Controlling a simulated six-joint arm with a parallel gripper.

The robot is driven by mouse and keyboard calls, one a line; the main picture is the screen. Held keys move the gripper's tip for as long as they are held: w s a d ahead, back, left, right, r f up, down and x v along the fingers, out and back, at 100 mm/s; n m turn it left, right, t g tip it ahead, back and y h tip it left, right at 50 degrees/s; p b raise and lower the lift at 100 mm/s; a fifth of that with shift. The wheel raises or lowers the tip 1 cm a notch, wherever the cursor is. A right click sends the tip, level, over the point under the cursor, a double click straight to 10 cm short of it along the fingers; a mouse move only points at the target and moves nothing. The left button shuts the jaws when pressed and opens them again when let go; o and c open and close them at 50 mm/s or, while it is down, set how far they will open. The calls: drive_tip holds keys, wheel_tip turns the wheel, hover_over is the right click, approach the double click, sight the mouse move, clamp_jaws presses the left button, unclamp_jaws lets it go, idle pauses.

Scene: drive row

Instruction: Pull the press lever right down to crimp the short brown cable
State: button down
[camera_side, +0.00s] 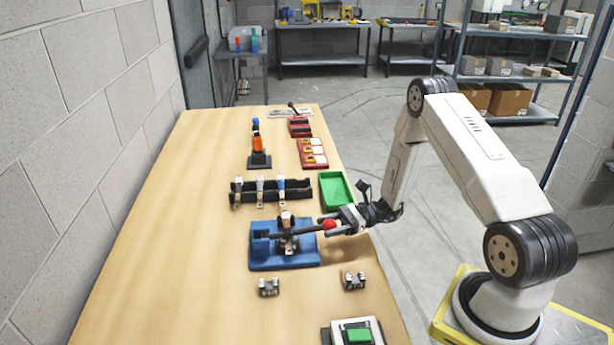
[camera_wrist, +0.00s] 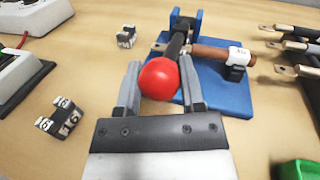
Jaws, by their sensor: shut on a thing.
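The press is a blue base (camera_side: 262,262) with a dark lever ending in a red ball knob (camera_side: 329,225); in the wrist view the blue base (camera_wrist: 234,97) and the red knob (camera_wrist: 159,78) also show. The lever points toward my gripper and looks close to level. My gripper (camera_side: 334,226) is shut on the red knob, with one finger on each side of it. The short brown cable (camera_wrist: 210,54) lies across the press with a white label on it and a metal lug at one end near the lever. The lever partly hides the lug.
A rack (camera_side: 270,195) with several cables stands behind the press. A green tray (camera_side: 336,190) is at the table's right edge. Two small metal blocks (camera_side: 269,287) (camera_side: 354,280) and a box with a green button (camera_side: 358,334) are in front. The table's left side is clear.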

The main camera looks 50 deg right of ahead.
drive_tip(key=shift+s+f, duration=0.1)
drive_tip(key=shift+f, duration=1.3)
drive_tip(key=shift+c, duration=1)
unclamp_jaws()
drive_tip(key=shift+d+r, duration=0.1)
drive_tip(key=shift+v, duration=3.9)
